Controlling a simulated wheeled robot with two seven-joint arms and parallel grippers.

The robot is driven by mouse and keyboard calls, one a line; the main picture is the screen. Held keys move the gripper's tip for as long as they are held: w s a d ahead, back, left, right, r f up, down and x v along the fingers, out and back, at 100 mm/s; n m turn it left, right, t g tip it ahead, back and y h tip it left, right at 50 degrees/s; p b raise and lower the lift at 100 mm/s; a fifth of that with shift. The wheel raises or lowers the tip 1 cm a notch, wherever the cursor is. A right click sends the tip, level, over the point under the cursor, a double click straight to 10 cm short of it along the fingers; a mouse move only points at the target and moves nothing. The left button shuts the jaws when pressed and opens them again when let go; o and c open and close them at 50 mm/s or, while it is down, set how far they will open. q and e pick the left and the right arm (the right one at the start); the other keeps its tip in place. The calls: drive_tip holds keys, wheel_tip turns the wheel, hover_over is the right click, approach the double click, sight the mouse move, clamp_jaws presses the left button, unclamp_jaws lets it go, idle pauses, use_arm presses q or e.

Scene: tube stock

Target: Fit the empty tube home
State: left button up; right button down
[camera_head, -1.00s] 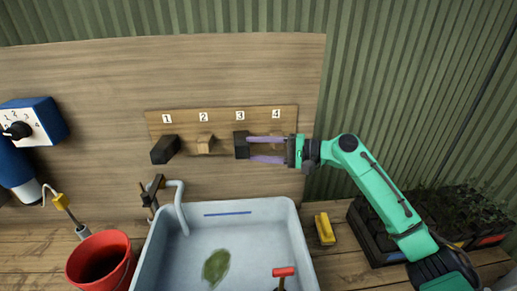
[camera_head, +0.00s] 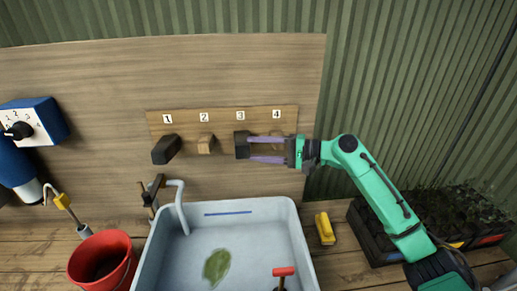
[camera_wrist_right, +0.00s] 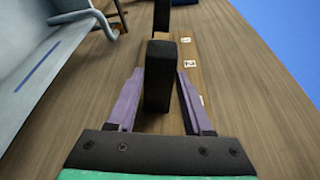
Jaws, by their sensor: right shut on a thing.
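A black square block (camera_head: 242,145) is at the spot under label 3 on the wooden strip (camera_head: 222,119). My right gripper (camera_head: 252,149) reaches in from the right with its purple fingers on either side of this block, shut on it. The right wrist view shows the block (camera_wrist_right: 158,85) between the two fingers. Another black block (camera_head: 165,149) sits under label 1. A bare wooden peg (camera_head: 206,144) shows under label 2, and a peg (camera_head: 277,138) partly behind my fingers under label 4. Whether either block is hollow cannot be seen. My left gripper is not in view.
A pale basin (camera_head: 255,205) with a green leaf (camera_head: 216,266) stands below the board. A red bucket (camera_head: 102,262), a grey pipe (camera_head: 181,208), a yellow object (camera_head: 325,228) and a dark plant crate (camera_head: 372,240) surround it. A blue dial device (camera_head: 38,122) is at left.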

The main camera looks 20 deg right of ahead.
drive_tip(key=shift+w+d, duration=0.1)
drive_tip(key=shift+d, duration=0.05)
drive_tip(key=c, duration=0.5)
unclamp_jaws()
drive_tip(key=shift+c, duration=0.2)
drive_tip(key=o, duration=0.3)
drive_tip(key=shift+w+f, duration=0.15)
drive_tip(key=b+v, duration=0.6)
drive_tip(key=v, duration=0.8)
drive_tip(key=shift+w+d, duration=0.1)
drive_tip(key=shift+d, duration=0.2)
drive_tip(key=shift+f, duration=0.1)
